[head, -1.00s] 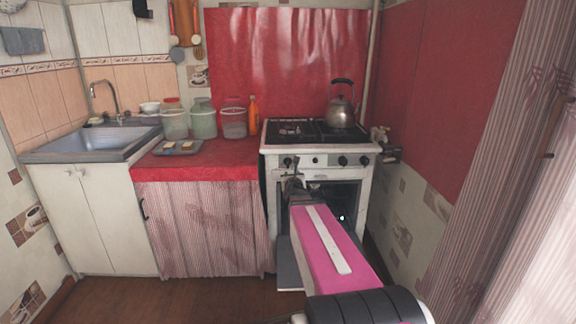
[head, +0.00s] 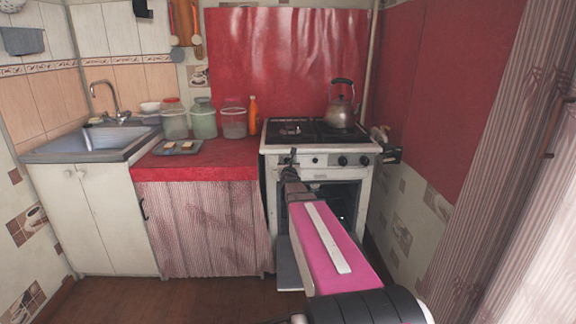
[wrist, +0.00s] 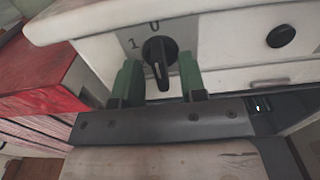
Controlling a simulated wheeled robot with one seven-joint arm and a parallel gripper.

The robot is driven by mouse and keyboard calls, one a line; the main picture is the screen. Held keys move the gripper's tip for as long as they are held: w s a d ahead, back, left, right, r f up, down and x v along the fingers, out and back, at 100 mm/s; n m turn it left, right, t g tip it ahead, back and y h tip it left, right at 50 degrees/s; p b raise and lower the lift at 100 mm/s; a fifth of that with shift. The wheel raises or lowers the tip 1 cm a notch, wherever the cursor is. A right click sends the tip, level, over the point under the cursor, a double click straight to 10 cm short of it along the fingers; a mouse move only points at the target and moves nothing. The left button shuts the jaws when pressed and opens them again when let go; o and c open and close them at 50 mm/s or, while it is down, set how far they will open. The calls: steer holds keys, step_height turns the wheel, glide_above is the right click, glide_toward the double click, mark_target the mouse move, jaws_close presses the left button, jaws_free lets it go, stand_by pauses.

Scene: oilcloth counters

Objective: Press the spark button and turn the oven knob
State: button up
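The leftmost black knob (wrist: 160,58) sits on the white stove front, with marks printed above it; its pointer bar is close to upright. My gripper (wrist: 159,70) is open, with one green finger on either side of the knob's lower part; whether they touch it I cannot tell. In the head view my gripper (head: 291,161) is at the left end of the stove panel and hides that knob. A round black button (wrist: 281,36) is to the right of the knob, and also shows in the head view (head: 315,160). Whether it is pressed I cannot tell.
The stove (head: 350,149) has more knobs at the right and a kettle (head: 341,113) on top. Below the panel the oven cavity is open, with its door (head: 287,270) hanging down. The red counter (head: 215,160), with jars, adjoins on the left.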

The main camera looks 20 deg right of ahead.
steer(key=shift+w+d, duration=0.15)
steer(key=shift+w, duration=0.35)
jaws_close()
